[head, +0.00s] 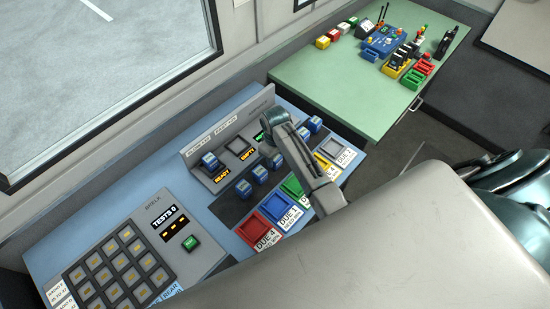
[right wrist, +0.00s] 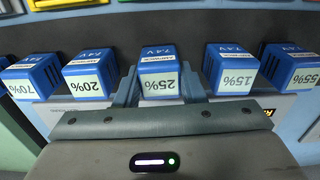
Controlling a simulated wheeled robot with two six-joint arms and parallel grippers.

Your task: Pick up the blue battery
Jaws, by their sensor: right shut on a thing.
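Several blue batteries stand in a row on a dark strip of the blue console (head: 115,195). In the right wrist view, a blue battery labelled 25% (right wrist: 158,82) is in the middle of the row, between the fingers of my right gripper (right wrist: 160,92), which is shut on it. Blue batteries labelled 20% (right wrist: 87,78) and 15% (right wrist: 232,72) stand on either side. In the head view my right gripper (head: 281,145) is over the row and hides part of it. Another blue battery (head: 208,160) sits in a bay marked READY. My left gripper is not in view.
Red (head: 276,206), blue (head: 294,215), green (head: 293,187) and yellow (head: 322,161) trays line the console's near side. A keypad panel (head: 125,265) is at the left. A green table (head: 330,75) with small items stands beyond. The window is behind the console.

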